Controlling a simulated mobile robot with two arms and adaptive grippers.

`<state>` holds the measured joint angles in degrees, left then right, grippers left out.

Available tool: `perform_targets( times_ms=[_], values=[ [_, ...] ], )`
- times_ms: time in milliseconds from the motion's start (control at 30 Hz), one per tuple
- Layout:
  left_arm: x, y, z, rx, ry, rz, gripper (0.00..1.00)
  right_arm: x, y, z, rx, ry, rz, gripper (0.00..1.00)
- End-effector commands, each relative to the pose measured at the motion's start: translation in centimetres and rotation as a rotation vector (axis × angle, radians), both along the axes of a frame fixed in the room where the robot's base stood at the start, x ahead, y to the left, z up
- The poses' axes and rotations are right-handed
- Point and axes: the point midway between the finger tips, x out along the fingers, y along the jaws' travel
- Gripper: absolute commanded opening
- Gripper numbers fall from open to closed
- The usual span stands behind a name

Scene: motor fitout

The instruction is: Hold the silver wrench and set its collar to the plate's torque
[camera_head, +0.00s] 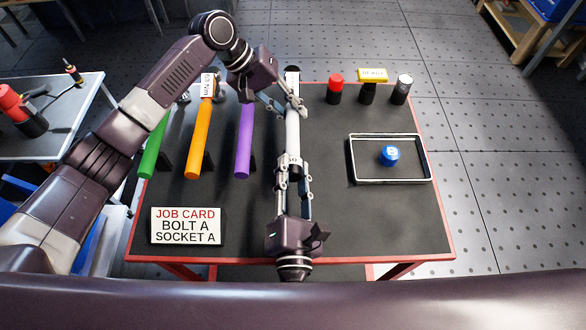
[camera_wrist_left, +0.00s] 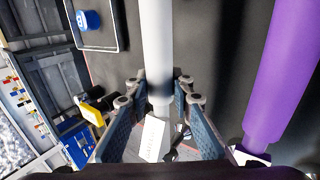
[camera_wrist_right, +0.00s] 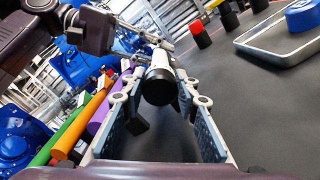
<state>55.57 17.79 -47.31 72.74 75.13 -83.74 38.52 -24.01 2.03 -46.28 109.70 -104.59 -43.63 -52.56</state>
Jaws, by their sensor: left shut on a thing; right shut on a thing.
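The silver wrench (camera_head: 292,132) lies lengthwise over the dark table, its handle pointing toward me. My left gripper (camera_head: 292,104) is shut on its far part; the left wrist view shows the pale shaft (camera_wrist_left: 157,40) between the fingers. My right gripper (camera_head: 295,165) is shut around its near end, where the collar would be; the right wrist view shows a dark round end (camera_wrist_right: 158,86) between the fingers. No collar scale can be read. A small white plate (camera_head: 208,84) with blurred text stands at the orange wrench's far end. A white plate (camera_wrist_left: 153,138) also shows in the left wrist view, its text unreadable.
Green (camera_head: 154,146), orange (camera_head: 198,140) and purple (camera_head: 244,142) wrenches lie left. A job card (camera_head: 186,240) reads "BOLT A, SOCKET A". A tray (camera_head: 430,179) holds a blue socket (camera_head: 390,155). Red (camera_head: 335,90), yellow-topped (camera_head: 371,76) and silver-topped (camera_head: 402,88) pieces stand at the back right.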

Motion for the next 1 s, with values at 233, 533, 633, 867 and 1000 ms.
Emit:
perform_targets(
  times_ms=[233,533,633,867,1000],
  values=[
    [0.12,-0.02,0.13,-0.002,-0.003,0.002,0.00,0.00,0.00,0.03,0.094,0.000,0.001,0.04],
    [0.13,-0.01,0.14,-0.002,-0.003,0.002,0.00,-0.01,-0.03,0.01,0.121,0.000,-0.001,0.04],
    [0.13,-0.01,0.14,-0.002,-0.003,0.002,0.00,-0.01,-0.03,0.01,0.120,0.000,-0.001,0.04],
    [0.13,0.00,0.13,-0.002,-0.003,0.002,0.00,-0.01,-0.03,0.01,0.119,0.000,-0.001,0.39],
    [0.13,0.01,0.14,-0.002,-0.003,0.002,0.00,-0.01,-0.03,0.00,0.119,0.000,0.000,0.46]
  ],
)
